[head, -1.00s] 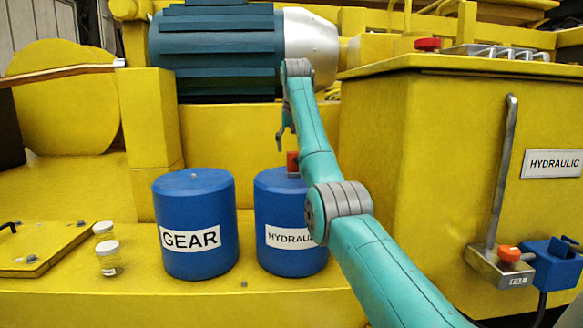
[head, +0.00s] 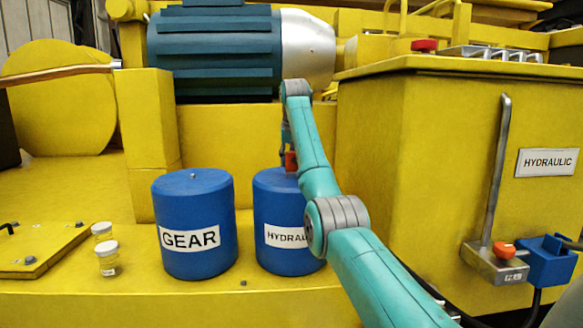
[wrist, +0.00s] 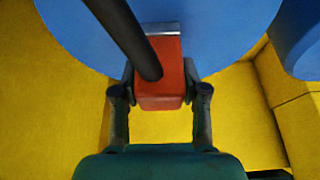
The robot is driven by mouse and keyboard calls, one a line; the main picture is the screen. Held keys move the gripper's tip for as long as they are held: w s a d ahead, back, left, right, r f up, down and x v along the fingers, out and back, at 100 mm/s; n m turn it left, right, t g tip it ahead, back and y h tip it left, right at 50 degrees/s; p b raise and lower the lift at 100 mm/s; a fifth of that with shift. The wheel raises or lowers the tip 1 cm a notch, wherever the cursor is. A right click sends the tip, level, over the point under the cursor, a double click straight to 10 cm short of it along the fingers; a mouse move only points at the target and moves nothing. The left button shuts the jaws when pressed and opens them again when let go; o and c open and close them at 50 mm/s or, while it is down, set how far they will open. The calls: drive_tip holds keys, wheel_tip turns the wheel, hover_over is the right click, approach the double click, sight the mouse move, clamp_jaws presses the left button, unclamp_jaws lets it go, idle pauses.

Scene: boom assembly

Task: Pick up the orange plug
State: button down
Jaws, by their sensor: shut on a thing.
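The orange plug (wrist: 163,75) is a red-orange block with a grey metal edge and a dark rod or cable crossing it in the wrist view. My gripper (wrist: 160,90) is shut on it, one finger on each side. In the head view the plug (head: 291,161) shows at the top of the blue drum labelled HYDRAULIC (head: 288,215), partly behind my arm. My gripper (head: 287,137) is above the plug and mostly hidden by my arm. I cannot tell whether the plug still touches the drum.
A blue GEAR drum (head: 193,225) stands to the left, with two small jars (head: 107,257) beyond it. A motor (head: 215,55) is behind.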

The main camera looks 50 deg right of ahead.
drive_tip(key=shift+r, duration=0.15)
wheel_tip(320, 180, up, 9)
drive_tip(key=shift+f, duration=0.1)
drive_tip(key=shift+r, duration=0.4)
drive_tip(key=shift+a, duration=0.1)
